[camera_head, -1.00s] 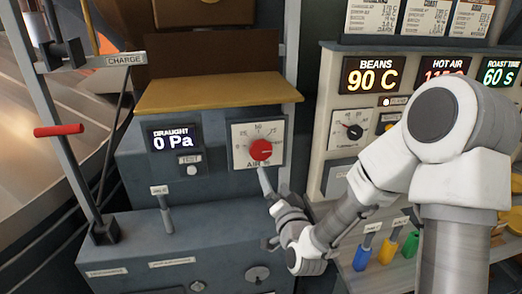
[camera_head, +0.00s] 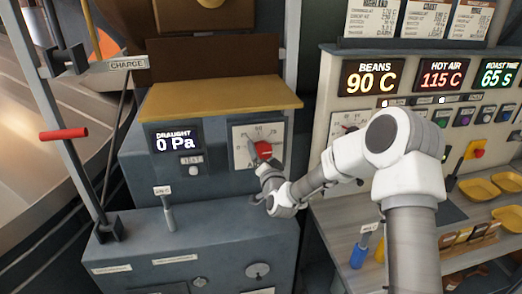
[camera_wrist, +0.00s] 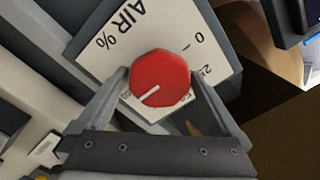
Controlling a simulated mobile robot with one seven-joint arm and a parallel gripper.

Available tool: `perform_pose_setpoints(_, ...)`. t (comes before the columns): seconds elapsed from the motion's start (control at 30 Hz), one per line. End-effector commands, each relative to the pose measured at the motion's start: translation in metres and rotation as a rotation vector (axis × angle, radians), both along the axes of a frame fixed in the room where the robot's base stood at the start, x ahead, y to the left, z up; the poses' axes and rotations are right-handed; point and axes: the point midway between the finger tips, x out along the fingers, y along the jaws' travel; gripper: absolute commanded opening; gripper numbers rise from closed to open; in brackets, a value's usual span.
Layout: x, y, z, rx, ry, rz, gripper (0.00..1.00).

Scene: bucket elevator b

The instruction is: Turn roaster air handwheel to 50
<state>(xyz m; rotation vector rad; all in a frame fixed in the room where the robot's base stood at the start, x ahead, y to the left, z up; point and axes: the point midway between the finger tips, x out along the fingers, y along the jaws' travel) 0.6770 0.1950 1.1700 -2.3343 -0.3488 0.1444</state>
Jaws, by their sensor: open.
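The red handwheel (camera_head: 264,148) sits at the centre of a white AIR % dial (camera_head: 240,132) on the grey machine front. In the wrist view the red handwheel (camera_wrist: 158,75) is large, with a white pointer line aimed to the picture's lower left. The dial's 0 and part of the 25 show at right; the number near the pointer is too small to read. My gripper (camera_wrist: 160,84) is open, with one finger on each side of the handwheel; contact is unclear. In the head view my gripper (camera_head: 260,155) covers the dial's lower part.
A draught display (camera_head: 175,140) reading 0 Pa is left of the dial, under a yellow ledge (camera_head: 220,95). A lever (camera_head: 166,210) stands below it. A right-hand panel shows beans 90 C (camera_head: 372,78), hot air 115 C and roast time 65 s.

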Motion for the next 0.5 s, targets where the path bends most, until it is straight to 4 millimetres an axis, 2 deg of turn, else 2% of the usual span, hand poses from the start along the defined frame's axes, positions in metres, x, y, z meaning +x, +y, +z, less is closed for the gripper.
perform_pose_setpoints(0.17,0.0085,0.0027,0.0000,0.000,0.000,0.000,1.00)
perform_pose_setpoints(0.43,0.0095,0.0029,-0.0004,-0.001,0.000,0.001,1.00)
perform_pose_setpoints(0.47,0.0094,0.0029,-0.0004,-0.001,0.000,0.000,0.98)
perform_pose_setpoints(0.5,0.0094,0.0028,-0.0004,-0.001,0.000,0.000,0.91)
